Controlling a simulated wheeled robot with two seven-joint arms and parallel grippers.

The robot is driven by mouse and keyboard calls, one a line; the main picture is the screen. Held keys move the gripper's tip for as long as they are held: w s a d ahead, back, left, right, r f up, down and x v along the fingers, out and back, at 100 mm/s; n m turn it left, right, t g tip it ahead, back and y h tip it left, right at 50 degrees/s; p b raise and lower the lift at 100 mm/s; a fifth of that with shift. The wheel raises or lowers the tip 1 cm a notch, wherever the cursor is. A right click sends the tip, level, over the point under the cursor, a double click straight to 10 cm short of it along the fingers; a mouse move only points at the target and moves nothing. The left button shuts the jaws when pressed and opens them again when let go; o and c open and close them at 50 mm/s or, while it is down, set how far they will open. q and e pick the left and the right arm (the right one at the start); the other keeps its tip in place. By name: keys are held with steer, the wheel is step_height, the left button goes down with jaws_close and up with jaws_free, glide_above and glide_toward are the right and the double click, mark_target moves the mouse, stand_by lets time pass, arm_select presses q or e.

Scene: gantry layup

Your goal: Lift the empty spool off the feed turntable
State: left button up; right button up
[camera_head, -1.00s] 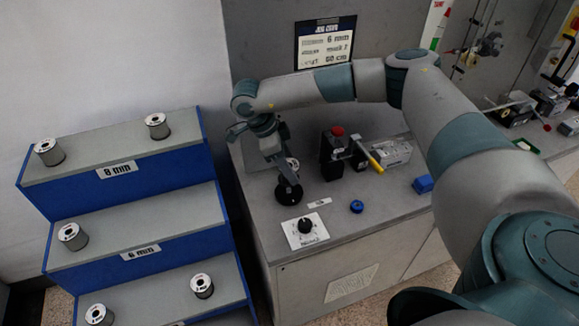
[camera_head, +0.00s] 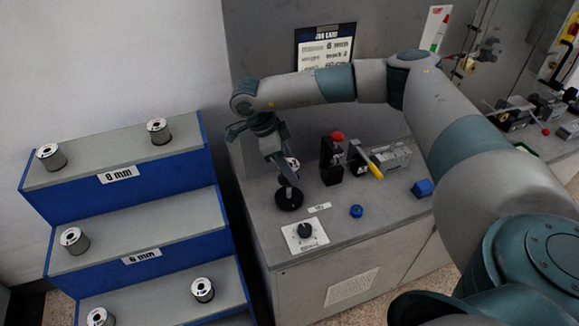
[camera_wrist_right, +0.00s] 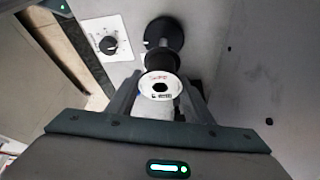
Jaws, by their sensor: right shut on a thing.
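My right gripper (camera_head: 289,172) reaches down over the feed turntable (camera_head: 289,198), a round black disc on the grey bench. In the right wrist view, its two fingers (camera_wrist_right: 160,98) are shut on the empty spool (camera_wrist_right: 160,84), which has a white printed end and a dark core. The black turntable disc (camera_wrist_right: 155,33) with its post shows beyond the spool. In the head view the spool (camera_head: 292,163) is mostly hidden behind the fingers. I cannot tell whether it is clear of the post. My left gripper is not in view.
A white dial plate (camera_head: 305,235) and a blue ring (camera_head: 356,211) lie near the bench's front. A black device with a red button (camera_head: 337,136) and a yellow-handled clamp (camera_head: 375,170) stand to the right. A stepped blue rack (camera_head: 110,209) holds several spools at left.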

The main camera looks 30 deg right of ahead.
mark_target(295, 165)
steer(key=shift+r+p, duration=0.35)
steer(key=shift+r, duration=0.4)
stand_by(0.5)
steer(key=shift+r+p, duration=0.55)
steer(key=shift+r, duration=1.05)
steer(key=shift+a, duration=0.1)
